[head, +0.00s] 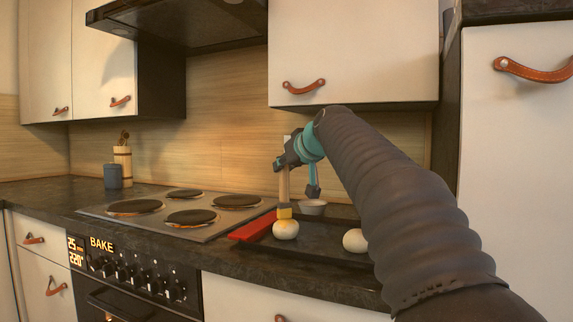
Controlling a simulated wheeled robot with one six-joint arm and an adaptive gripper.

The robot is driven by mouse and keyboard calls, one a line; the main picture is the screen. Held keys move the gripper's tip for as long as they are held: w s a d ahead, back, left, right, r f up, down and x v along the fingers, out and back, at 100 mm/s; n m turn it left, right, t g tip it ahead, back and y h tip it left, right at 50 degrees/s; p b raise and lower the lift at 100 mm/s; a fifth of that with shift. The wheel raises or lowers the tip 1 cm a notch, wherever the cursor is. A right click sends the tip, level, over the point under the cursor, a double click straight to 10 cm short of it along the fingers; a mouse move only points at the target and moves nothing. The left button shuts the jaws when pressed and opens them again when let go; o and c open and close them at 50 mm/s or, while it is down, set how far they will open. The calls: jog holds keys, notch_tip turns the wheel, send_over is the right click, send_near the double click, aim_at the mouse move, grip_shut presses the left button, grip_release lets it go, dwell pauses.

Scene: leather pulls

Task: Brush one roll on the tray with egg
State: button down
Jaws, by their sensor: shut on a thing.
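My gripper (285,162) is shut on a brush (284,190) with a pale wooden handle, held upright with its yellowish bristles down. The bristle end is at the top of a white roll (286,230) on the dark tray (310,251), and looks to be touching it. That roll has a yellow patch on top. A second white roll (354,240) sits on the tray to the right, partly hidden by my arm. A small grey bowl (313,207) stands behind the rolls; its contents cannot be seen.
A red object (252,227) lies at the tray's left end. The hob (185,211) with dark plates is to the left. A blue-grey cup (112,176) and a wooden utensil holder (123,163) stand at the back left. A wall cupboard (352,50) hangs above the tray.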

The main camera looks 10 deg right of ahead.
jog(key=shift+w+a, duration=0.1)
jog(key=shift+w, duration=0.3)
jog(key=shift+s, duration=0.55)
dwell(0.4)
